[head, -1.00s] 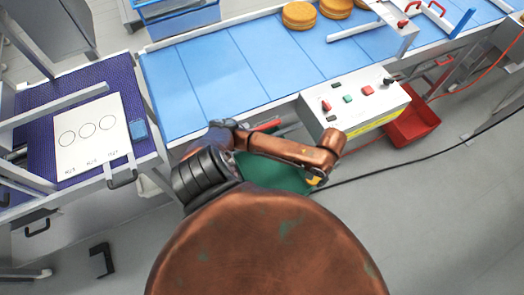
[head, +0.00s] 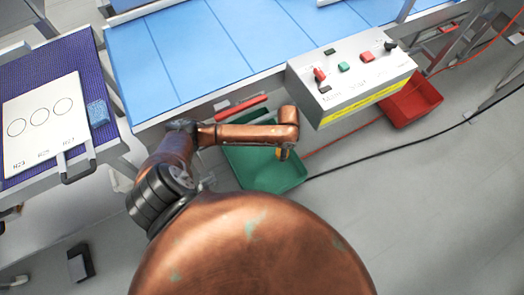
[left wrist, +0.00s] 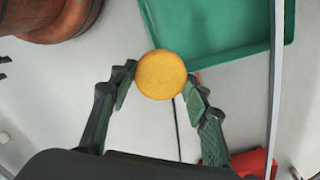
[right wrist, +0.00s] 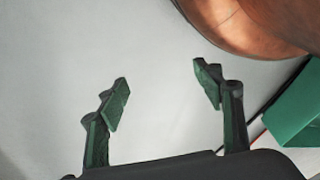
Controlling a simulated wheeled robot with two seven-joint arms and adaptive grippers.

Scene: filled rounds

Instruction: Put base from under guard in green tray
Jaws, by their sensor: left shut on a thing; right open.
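A round, flat golden-brown base (left wrist: 161,75) is between the fingertips of my left gripper (left wrist: 160,88), which is shut on it. In the left wrist view the tray (left wrist: 225,53) is just beyond the base, to the upper right. My right gripper (right wrist: 162,80) is open and empty, above grey floor.
A control box (head: 345,75) with buttons juts from the blue conveyor (head: 220,45). A red bin (head: 410,100) is right of the tray. A white card with circles (head: 42,125) lies on a purple mat at left. Cables (head: 390,147) cross the floor.

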